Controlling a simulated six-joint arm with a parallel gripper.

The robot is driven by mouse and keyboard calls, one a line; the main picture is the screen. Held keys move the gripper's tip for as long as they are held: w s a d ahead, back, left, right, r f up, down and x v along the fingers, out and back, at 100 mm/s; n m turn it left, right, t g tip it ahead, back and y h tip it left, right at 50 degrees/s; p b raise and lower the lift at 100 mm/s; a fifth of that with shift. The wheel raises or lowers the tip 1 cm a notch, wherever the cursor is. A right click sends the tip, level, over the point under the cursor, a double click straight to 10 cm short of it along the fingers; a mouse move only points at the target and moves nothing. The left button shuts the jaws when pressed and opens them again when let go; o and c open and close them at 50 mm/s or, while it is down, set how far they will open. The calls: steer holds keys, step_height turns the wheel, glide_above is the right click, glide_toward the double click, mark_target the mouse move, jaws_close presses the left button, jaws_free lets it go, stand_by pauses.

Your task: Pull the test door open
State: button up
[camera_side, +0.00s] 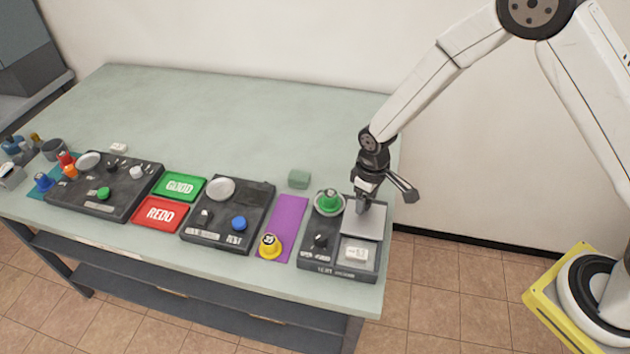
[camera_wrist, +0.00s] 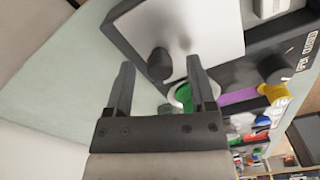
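The test door is a flat light-grey panel (camera_side: 362,222) on the dark test machine (camera_side: 312,258) at the right end of the table. In the wrist view the panel (camera_wrist: 210,25) fills the upper middle and looks closed. It carries a dark round knob (camera_wrist: 160,65). My gripper (camera_side: 366,200) points down at the far part of the panel. In the wrist view my gripper (camera_wrist: 160,62) is open, and the knob appears between its fingertips. I cannot tell whether the fingers touch it. In the side view my gripper hides the knob.
A green piece (camera_side: 329,200) sits in a round white dish left of the door. A white block (camera_side: 356,254) lies in front. A purple mat (camera_side: 288,225) with a yellow piece (camera_side: 269,245) lies left. A pale green block (camera_side: 299,179) stands behind. The table's back is clear.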

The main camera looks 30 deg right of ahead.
mark_target(368, 201)
stand_by(0.3)
steer(key=shift+r, duration=3.9)
steer(key=shift+s+d+r, duration=0.15)
steer(key=s+d+r+m+t, duration=0.1)
steer(key=s+d+r+m, duration=0.1)
steer(key=s, duration=0.5)
steer(key=s+d+r+m+t, duration=0.1)
steer(key=s+d+r+m, duration=0.1)
steer(key=s+d+r, duration=0.3)
steer(key=shift+s+d+m+t, duration=0.3)
steer(key=shift+s+d, duration=0.6)
